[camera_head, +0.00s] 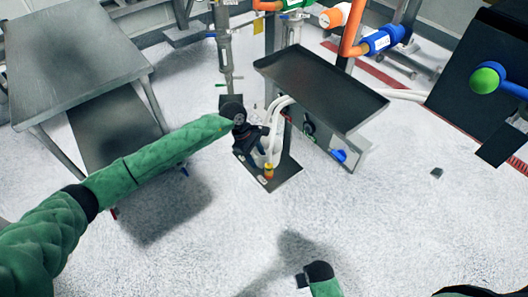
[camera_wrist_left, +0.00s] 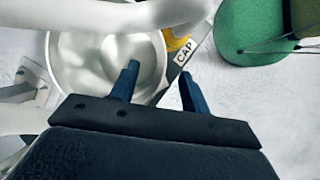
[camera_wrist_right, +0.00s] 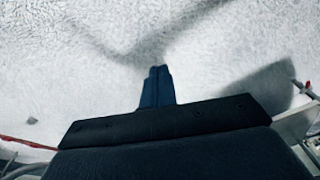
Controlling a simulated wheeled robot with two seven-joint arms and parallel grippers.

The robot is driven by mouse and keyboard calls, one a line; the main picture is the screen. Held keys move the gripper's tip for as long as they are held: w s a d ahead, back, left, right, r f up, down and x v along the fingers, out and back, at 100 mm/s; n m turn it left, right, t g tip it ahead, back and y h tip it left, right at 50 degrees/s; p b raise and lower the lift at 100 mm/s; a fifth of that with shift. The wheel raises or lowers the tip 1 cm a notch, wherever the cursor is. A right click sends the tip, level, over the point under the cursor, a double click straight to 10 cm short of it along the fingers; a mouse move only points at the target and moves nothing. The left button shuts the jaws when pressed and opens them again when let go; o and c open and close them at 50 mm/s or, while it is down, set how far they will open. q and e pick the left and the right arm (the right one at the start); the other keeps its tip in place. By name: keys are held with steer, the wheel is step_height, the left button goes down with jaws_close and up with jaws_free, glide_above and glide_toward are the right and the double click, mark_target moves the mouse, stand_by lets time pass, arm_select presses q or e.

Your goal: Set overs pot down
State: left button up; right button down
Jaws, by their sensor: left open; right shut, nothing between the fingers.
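A white round pot (camera_wrist_left: 75,62) with an open top shows in the left wrist view. My left gripper (camera_wrist_left: 160,82) is open there, one dark finger in front of the pot's right part and the other to the right of its rim. I cannot tell whether a finger touches the pot. In the head view my left gripper (camera_head: 264,145) is over a small dark base plate (camera_head: 284,180) beside white hoses; the pot is hard to make out there. My right gripper (camera_head: 303,281) is shut and empty above the floor, and its closed fingers show in the right wrist view (camera_wrist_right: 157,85).
A label reading CAP (camera_wrist_left: 186,53) is near the pot. A dark tray-topped stand (camera_head: 318,85) is to the right, a grey metal table (camera_head: 75,60) to the left. The front floor is clear.

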arm_select(q)
steer(key=shift+x, duration=1)
jaws_close()
arm_select(e)
steer(key=f, duration=0.3)
steer(key=shift+s+d+f, duration=0.15)
steer(key=shift+s+d, duration=0.05)
steer(key=shift+s, duration=0.2)
arm_select(q)
steer(key=shift+r, duration=0.1)
